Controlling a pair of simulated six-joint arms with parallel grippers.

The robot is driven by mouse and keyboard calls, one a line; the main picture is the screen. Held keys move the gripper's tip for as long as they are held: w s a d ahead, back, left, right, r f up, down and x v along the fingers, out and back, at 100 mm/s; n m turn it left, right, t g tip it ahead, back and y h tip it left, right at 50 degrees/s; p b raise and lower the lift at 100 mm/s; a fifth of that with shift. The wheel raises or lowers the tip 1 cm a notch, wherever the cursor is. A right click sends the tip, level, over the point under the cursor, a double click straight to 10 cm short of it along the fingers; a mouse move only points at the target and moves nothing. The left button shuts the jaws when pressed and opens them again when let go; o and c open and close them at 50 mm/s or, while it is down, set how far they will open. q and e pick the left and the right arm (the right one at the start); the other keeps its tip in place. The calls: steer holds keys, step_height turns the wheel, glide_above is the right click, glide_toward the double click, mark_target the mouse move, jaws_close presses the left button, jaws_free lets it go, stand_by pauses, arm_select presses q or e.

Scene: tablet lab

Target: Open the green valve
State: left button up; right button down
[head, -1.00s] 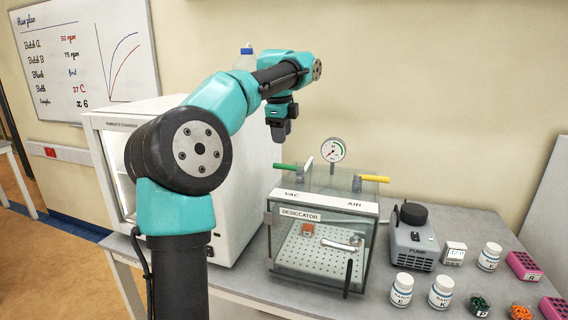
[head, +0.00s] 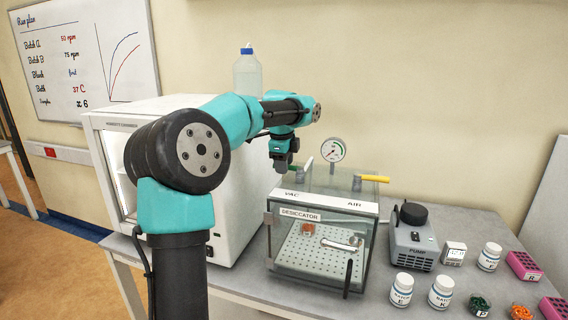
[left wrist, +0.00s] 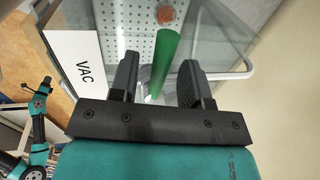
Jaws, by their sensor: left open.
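The glass desiccator (head: 320,217) stands on the bench with VAC and AIR labels on its top front edge. My left gripper (head: 281,167) is open, pointing down at the VAC side, and hides the green valve handle in the head view. In the left wrist view the green handle (left wrist: 166,62) lies between the two open fingers (left wrist: 158,78), with gaps visible on both sides. The VAC label (left wrist: 83,68) is beside the left finger there. A yellow valve handle (head: 374,178) sits on the AIR side. My right gripper is not in view.
A round pressure gauge (head: 333,150) rises behind the desiccator. A white cabinet (head: 235,200) stands close on its left, with a clear bottle (head: 248,76) on top. A pump (head: 413,243) and several jars (head: 441,292) stand to the right.

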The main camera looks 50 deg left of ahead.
arm_select(q)
jaws_close()
stand_by(0.5)
